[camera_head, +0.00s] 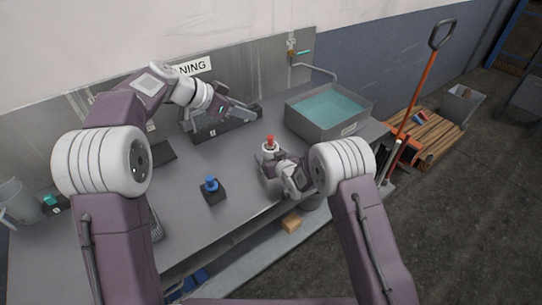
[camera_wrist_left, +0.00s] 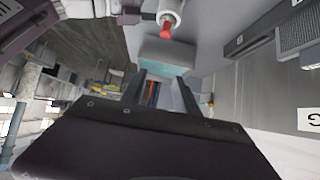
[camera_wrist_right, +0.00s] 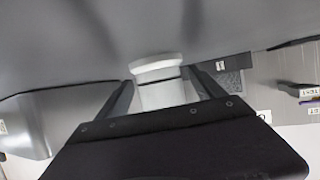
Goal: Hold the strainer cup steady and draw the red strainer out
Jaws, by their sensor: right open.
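The white strainer cup (camera_head: 270,149) stands on the grey bench, with the red strainer (camera_head: 270,140) poking out of its top. My right gripper (camera_head: 273,158) is at the cup, on its near side. In the right wrist view the cup (camera_wrist_right: 158,82) shows between the open fingers, with a gap on either side. My left gripper (camera_head: 243,111) is open and empty, higher up and to the left of the cup. In the left wrist view the red strainer (camera_wrist_left: 167,30) and white cup (camera_wrist_left: 171,14) lie beyond the fingertips, near the top edge.
A grey basin of teal liquid (camera_head: 330,104) stands at the back right. A blue-knobbed piece on a black base (camera_head: 212,190) sits at the bench's front left. A dark tray (camera_head: 228,128) lies behind, under my left gripper. Bare bench lies between them.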

